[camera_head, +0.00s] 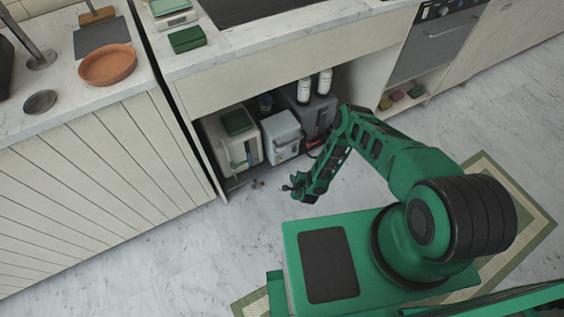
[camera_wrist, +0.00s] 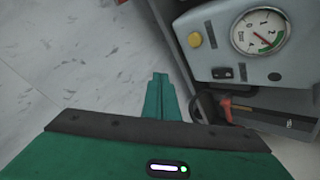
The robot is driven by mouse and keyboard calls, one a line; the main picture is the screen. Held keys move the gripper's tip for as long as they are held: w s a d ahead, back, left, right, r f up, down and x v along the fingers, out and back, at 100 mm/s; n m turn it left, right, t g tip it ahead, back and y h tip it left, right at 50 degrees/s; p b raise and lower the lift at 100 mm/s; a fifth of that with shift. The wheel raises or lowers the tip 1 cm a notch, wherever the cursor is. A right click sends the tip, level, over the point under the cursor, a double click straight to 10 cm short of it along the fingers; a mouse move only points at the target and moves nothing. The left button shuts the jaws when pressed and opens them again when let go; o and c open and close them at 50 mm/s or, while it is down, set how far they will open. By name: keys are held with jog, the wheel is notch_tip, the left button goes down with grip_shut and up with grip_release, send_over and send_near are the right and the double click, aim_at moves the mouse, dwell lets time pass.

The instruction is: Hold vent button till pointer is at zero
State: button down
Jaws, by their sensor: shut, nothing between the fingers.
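The pressure gauge (camera_wrist: 260,31) is a round white dial on a grey panel at the upper right of the wrist view. In the head view my gripper (camera_head: 293,187) is low in front of the open cabinet.
A pale box (camera_head: 231,142), a smaller white unit (camera_head: 281,132) and a grey unit (camera_head: 314,116) stand in the cabinet. A red-handled part (camera_wrist: 227,107) lies below the panel. White bottles (camera_head: 304,91) stand upright there. Floor in front is mostly clear.

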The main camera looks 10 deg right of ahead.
aim_at(280, 160)
jog(key=shift+s+f, duration=0.2)
jog(key=shift+w+a, duration=0.1)
jog(key=w+a, duration=0.3)
jog(key=w, duration=0.5)
dwell(0.4)
dwell(1.3)
jog(key=shift+w, duration=0.2)
dwell(0.6)
jog(key=shift+w+a+r, duration=0.1)
jog(key=shift+w+a, duration=0.05)
jog(key=shift+w, duration=0.05)
jog(key=shift+w+a, duration=0.15)
jog(key=shift+w, duration=0.3)
dwell(2.2)
